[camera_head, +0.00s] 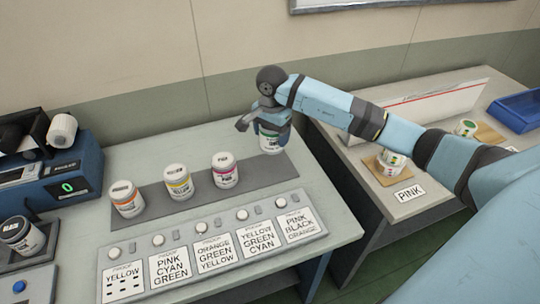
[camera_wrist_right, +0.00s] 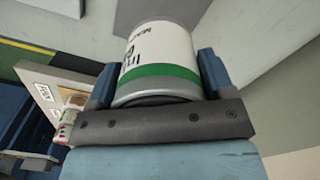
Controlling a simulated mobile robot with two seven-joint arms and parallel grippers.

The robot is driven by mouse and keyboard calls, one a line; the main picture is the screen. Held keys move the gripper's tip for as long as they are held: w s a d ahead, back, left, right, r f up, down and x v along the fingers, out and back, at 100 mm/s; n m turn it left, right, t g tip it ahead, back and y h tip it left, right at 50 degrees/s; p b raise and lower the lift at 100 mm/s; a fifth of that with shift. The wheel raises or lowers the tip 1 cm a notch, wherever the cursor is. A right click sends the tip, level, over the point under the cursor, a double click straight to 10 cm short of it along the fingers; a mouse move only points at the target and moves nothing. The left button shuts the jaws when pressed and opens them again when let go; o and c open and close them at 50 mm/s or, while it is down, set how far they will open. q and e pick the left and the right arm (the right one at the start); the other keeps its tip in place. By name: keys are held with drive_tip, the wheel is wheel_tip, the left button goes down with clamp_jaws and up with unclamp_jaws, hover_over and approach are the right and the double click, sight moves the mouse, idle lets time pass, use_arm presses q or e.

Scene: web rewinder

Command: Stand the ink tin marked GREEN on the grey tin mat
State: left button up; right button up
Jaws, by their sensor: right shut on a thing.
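The ink tin with the green band (camera_head: 272,147) is white and held in my right gripper (camera_head: 262,126), at the far right end of the grey tin mat (camera_head: 262,176). In the right wrist view the tin (camera_wrist_right: 160,52) sits between the two blue fingers, its green band facing the camera. The gripper hides much of it in the head view. I cannot tell whether its base touches the mat. My left gripper is not in view.
A panel of colour-name cards (camera_head: 214,247) with knobs lies in front of the mat. A blue machine (camera_head: 62,180) and a black-labelled tin (camera_head: 21,235) are at left. The right table holds a PINK card (camera_head: 409,191), colour-marked rolls (camera_head: 391,162) and a blue tray (camera_head: 520,108).

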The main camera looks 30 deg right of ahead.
sight(271, 146)
wheel_tip(271, 146, down, 5)
drive_tip(key=shift+f, duration=0.1)
wheel_tip(271, 146, down, 3)
drive_tip(key=shift+f, duration=0.15)
drive_tip(key=shift+f, duration=0.2)
drive_tip(key=o, duration=1.2)
drive_tip(key=shift+r, duration=0.1)
